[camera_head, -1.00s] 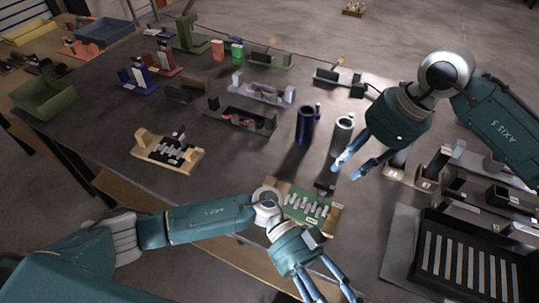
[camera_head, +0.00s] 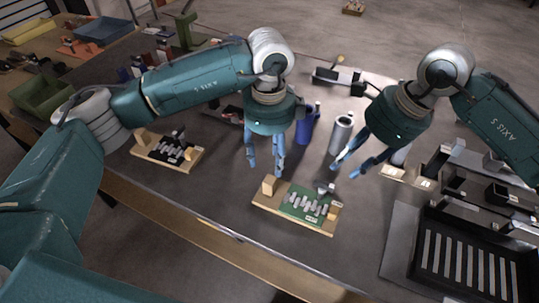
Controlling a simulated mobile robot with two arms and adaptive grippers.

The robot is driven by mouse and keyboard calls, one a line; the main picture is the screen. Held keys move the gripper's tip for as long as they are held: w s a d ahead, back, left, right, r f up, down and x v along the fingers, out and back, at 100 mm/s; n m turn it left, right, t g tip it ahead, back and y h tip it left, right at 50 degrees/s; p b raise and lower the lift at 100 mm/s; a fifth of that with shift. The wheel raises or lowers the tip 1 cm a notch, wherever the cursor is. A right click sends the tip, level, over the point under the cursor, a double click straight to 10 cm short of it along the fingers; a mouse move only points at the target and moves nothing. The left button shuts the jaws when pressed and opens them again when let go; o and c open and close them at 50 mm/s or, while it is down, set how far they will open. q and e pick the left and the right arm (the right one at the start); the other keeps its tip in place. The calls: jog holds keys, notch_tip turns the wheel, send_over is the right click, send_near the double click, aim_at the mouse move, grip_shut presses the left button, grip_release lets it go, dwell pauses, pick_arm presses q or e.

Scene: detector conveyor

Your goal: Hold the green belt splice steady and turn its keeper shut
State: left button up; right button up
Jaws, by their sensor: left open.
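The green belt splice (camera_head: 293,207) lies on a wooden base near the front edge of the table, with a row of grey pieces across its green plate. A wooden block stands at its left end. A small grey part, perhaps the keeper (camera_head: 325,187), sits at its back right; its position is too small to tell. My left gripper (camera_head: 265,168) is open and empty, pointing down behind the splice's left end. My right gripper (camera_head: 343,172) is open and empty, behind and above the splice's right end. Neither visibly touches the splice.
A similar splice with a black plate (camera_head: 158,148) is at the left. A blue cylinder (camera_head: 306,130) and a grey cylinder (camera_head: 341,135) stand just behind the grippers. A black slotted tray (camera_head: 420,268) is at the front right.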

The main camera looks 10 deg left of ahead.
aim_at(323, 184)
pick_arm(q)
notch_tip(323, 184, down, 10)
jog(key=shift+f, duration=0.1)
jog(key=shift+c, duration=0.2)
grip_shut()
pick_arm(e)
jog(key=shift+o, duration=0.4)
jog(key=shift+s+r+m, duration=0.4)
jog(key=shift+r+m, duration=0.1)
jog(key=shift+r, duration=0.05)
jog(key=shift+m+t, duration=0.3)
jog(key=shift+m, duration=0.3)
jog(key=x, duration=1)
jog(key=shift+s+a+f, duration=0.1)
jog(key=shift+a+f, duration=0.1)
jog(key=shift+f, duration=0.15)
grip_shut()
